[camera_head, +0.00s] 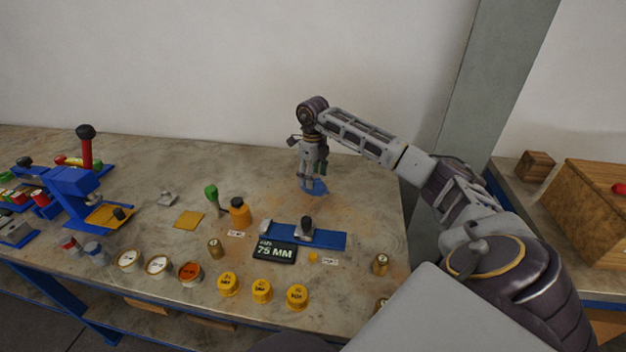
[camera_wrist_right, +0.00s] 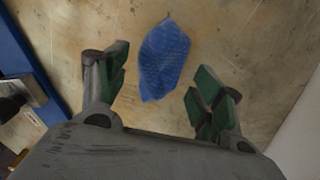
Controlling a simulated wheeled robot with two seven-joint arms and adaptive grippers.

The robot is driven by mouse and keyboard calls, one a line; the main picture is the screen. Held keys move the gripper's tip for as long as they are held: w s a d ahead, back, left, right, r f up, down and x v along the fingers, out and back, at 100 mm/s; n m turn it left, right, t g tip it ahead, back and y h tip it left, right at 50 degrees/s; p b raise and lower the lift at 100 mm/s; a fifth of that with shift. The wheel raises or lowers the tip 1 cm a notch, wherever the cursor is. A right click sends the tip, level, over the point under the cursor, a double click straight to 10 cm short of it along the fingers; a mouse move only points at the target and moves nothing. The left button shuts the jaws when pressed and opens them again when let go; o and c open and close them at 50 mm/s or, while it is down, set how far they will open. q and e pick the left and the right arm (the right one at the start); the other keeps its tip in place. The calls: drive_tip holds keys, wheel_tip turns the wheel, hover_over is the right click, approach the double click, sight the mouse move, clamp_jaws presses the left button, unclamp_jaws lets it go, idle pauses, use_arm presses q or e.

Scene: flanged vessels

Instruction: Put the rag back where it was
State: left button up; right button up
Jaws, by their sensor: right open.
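The blue rag (camera_head: 319,188) lies on the table top toward the back right. In the right wrist view the rag (camera_wrist_right: 164,60) lies flat on the table, just beyond and between the open fingers. My right gripper (camera_head: 311,184) points down over the rag; in the wrist view its green-padded fingers (camera_wrist_right: 160,95) are spread apart with nothing between them. I cannot tell its exact height above the rag. My left gripper does not show.
The table (camera_head: 360,200) is clear around the rag. A blue fixture (camera_head: 325,238) and a black 75 MM display (camera_head: 274,252) stand nearer the front. Yellow caps (camera_head: 262,290) line the front.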

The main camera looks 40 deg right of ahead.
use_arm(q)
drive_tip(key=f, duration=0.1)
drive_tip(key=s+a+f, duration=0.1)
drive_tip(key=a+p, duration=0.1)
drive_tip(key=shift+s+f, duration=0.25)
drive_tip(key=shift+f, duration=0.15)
use_arm(e)
wheel_tip(320, 180, up, 10)
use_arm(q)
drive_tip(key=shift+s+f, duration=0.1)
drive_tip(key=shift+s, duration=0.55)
use_arm(e)
drive_tip(key=shift+s+f, duration=0.1)
